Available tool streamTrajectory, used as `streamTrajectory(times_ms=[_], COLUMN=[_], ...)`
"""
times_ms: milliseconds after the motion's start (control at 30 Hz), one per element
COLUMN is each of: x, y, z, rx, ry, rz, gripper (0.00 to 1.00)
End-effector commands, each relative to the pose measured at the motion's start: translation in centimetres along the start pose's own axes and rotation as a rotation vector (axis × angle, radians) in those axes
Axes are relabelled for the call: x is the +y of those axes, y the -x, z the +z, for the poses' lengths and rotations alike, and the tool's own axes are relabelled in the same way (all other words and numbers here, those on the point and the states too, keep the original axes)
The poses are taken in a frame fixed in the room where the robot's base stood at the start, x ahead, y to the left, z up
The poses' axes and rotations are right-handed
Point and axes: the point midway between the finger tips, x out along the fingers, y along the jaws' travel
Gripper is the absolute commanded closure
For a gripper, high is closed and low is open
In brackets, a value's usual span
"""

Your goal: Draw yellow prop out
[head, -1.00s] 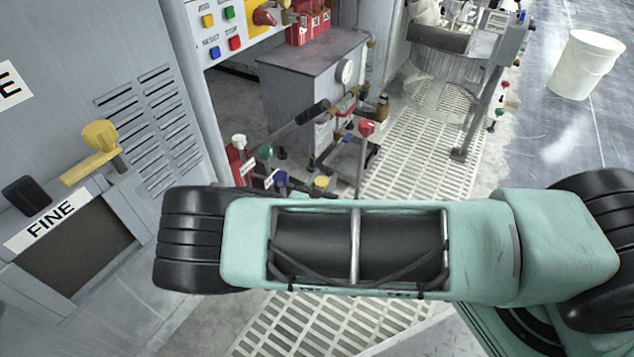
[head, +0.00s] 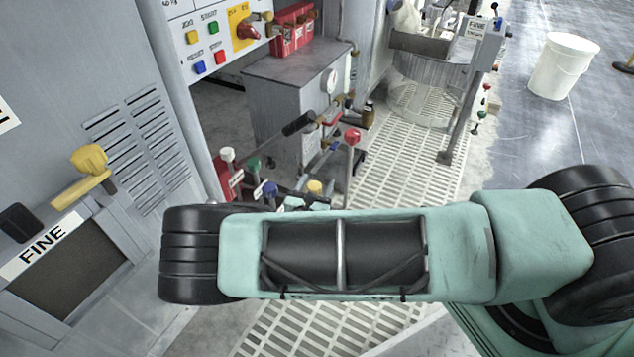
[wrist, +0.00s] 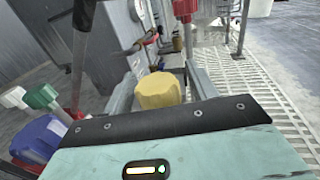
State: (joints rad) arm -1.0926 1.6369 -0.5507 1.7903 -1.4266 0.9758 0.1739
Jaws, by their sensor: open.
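The yellow prop shows in the wrist view as a faceted yellow knob (wrist: 158,91) just beyond my gripper's palm. In the head view its yellow top (head: 314,187) peeks out above my arm, and its lower part is hidden. My gripper (wrist: 162,76) is open, with one grey finger to the left of the yellow knob and one to the right. I cannot tell whether either finger touches it. In the head view my arm hides most of the gripper; only small teal bits show beside the knobs.
White (head: 227,154), green (head: 253,163) and blue (head: 270,188) knobs stand left of the yellow one, and a red knob (head: 352,137) stands right. A dark-gripped lever (head: 299,123) is behind. Another yellow handle (head: 88,160) is on the FINE panel. Grated floor (head: 400,165) lies right.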

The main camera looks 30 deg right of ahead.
Motion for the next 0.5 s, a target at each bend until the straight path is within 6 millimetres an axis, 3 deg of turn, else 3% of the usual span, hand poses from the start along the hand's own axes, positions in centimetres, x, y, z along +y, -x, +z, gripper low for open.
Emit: streamTrajectory(times_ms=[500], x=[0.1], y=[11.3], z=[0.3], rx=[0.002], ry=[0.001], rz=[0.004], gripper=[0.42])
